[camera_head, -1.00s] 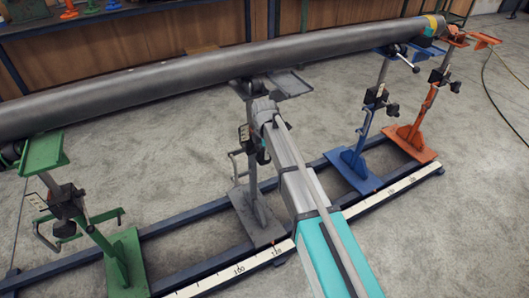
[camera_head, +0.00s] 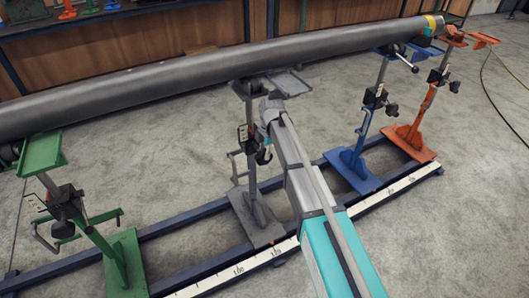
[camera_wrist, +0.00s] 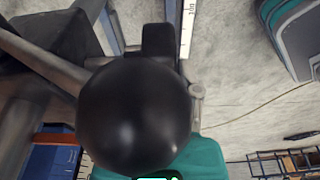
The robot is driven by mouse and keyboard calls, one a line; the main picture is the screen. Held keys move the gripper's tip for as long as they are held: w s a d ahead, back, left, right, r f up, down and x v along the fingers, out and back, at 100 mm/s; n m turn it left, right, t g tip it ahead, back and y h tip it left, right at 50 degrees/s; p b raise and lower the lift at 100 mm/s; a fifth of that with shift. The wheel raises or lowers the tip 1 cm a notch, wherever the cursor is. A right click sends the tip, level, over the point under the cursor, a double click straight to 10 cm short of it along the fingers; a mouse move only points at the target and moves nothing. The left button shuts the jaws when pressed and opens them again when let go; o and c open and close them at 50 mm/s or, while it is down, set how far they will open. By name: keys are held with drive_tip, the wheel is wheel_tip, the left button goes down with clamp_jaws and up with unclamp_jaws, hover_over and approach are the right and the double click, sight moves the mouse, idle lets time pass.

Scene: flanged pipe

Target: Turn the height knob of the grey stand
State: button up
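The grey stand (camera_head: 252,205) stands upright on the rail frame, mid-picture in the head view, under the long pipe (camera_head: 190,72). My arm reaches to its right side, and my gripper (camera_head: 264,154) is beside its upright, small and partly hidden by my own wrist. In the wrist view a large round black knob (camera_wrist: 135,125) fills the middle, very close to the camera. It appears to be the height knob of the grey stand. The fingers are not clear enough to tell whether they touch or enclose it.
A green stand (camera_head: 122,262) is at left, a blue stand (camera_head: 352,172) and an orange stand (camera_head: 410,140) at right. A measuring scale (camera_head: 385,196) runs along the front rail. The floor in front is bare.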

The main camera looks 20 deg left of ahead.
drive_tip(key=shift+o, duration=1.4)
drive_tip(key=shift+s+a+h, duration=0.1)
drive_tip(key=shift+h, duration=0.2)
